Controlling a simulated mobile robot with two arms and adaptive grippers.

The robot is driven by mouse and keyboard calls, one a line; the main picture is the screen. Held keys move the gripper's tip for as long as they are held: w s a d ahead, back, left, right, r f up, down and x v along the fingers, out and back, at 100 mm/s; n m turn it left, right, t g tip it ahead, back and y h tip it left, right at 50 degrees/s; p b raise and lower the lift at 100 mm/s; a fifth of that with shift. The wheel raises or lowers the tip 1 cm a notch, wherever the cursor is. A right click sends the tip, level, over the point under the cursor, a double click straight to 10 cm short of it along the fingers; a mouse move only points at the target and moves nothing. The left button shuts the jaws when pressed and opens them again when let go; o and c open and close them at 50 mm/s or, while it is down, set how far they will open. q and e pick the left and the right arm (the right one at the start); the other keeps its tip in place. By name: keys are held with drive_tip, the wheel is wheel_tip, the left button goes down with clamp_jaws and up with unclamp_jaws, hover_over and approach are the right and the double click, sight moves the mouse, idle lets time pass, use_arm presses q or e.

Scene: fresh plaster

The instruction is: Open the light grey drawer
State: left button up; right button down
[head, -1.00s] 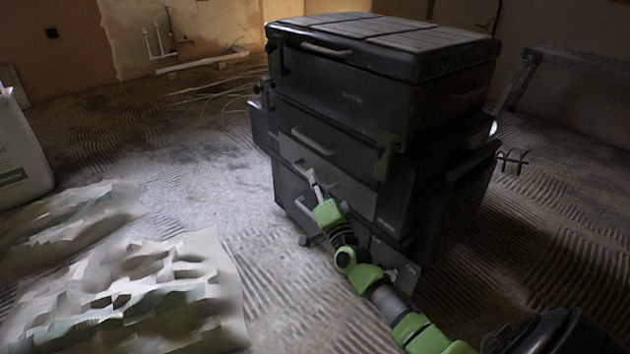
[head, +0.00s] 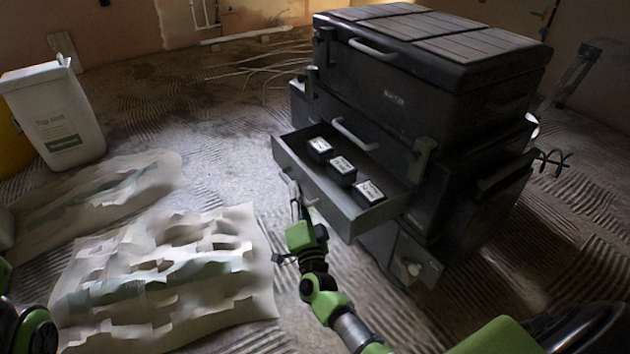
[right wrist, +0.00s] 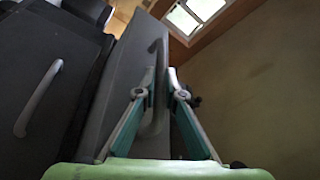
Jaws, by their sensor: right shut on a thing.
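The light grey drawer (head: 330,206) stands pulled out from the dark tool chest (head: 440,95), its inside open to view. Several small things could fit, and three black boxes with white labels (head: 343,168) lie in it. My right gripper (head: 295,192) is at the drawer's front, shut on the drawer handle (right wrist: 157,100). In the right wrist view the fingers (right wrist: 161,76) are on either side of the pale bar handle. The left gripper does not show.
A white bucket (head: 62,115) stands at the far left. Crumpled paper sheets (head: 170,270) lie on the ridged floor left of my right arm. Another drawer with a pale handle (head: 355,134) sits shut above the open one.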

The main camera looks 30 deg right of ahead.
drive_tip(key=shift+s+a+f, duration=0.1)
drive_tip(key=shift+a, duration=1.15)
drive_tip(key=c, duration=2.4)
unclamp_jaws()
drive_tip(key=v, duration=0.7)
drive_tip(key=shift+s, duration=0.3)
drive_tip(key=shift+a, duration=0.1)
